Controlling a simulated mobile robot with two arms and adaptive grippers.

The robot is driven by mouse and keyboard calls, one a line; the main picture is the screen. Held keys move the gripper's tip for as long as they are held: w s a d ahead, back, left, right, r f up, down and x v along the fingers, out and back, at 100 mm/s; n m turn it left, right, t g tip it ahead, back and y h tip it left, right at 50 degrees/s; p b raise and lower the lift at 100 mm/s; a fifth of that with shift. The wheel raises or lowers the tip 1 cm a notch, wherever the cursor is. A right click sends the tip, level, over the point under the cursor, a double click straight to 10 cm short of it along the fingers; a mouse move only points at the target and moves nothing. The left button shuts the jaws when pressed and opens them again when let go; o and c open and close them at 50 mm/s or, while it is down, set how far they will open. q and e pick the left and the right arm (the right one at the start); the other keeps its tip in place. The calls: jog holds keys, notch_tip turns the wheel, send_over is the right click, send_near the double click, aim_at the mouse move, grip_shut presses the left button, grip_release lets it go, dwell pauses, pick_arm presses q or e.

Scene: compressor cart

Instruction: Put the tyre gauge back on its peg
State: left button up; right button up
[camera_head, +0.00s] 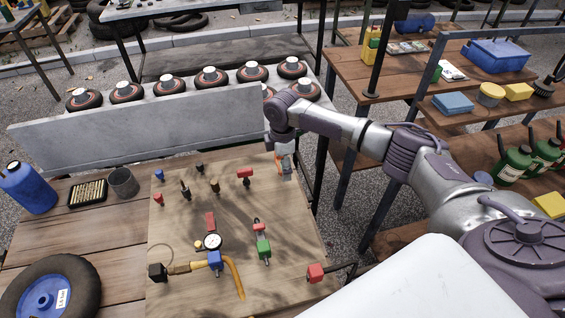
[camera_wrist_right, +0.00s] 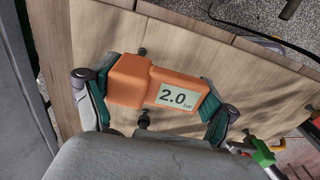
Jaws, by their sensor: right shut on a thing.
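In the head view the gripper (camera_head: 285,165) is at the upper right edge of the wooden board (camera_head: 180,225), with a bit of the orange gauge (camera_head: 278,163) showing. Two dark pegs show in the wrist view, one below the gauge (camera_wrist_right: 144,121) and one above it (camera_wrist_right: 142,51). Whether the gauge touches a peg or the board cannot be told. My left gripper is not in view.
The board carries a dial gauge (camera_head: 212,241), a green-handled valve (camera_head: 263,247), a red fitting (camera_head: 245,174) and a yellow hose (camera_head: 234,275). A grey panel (camera_head: 140,128) stands behind it, with several wheels beyond. A blue bottle (camera_head: 28,188) and a tyre (camera_head: 88,285) are at left.

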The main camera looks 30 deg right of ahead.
jog(key=shift+f+b, duration=0.55)
jog(key=shift+f, duration=0.55)
jog(key=o, duration=1)
jog(key=shift+r, duration=0.1)
jog(key=shift+r, duration=0.15)
notch_tip(320, 180, up, 12)
jog(key=shift+s+f, duration=0.1)
jog(key=shift+f, duration=0.05)
dwell(0.3)
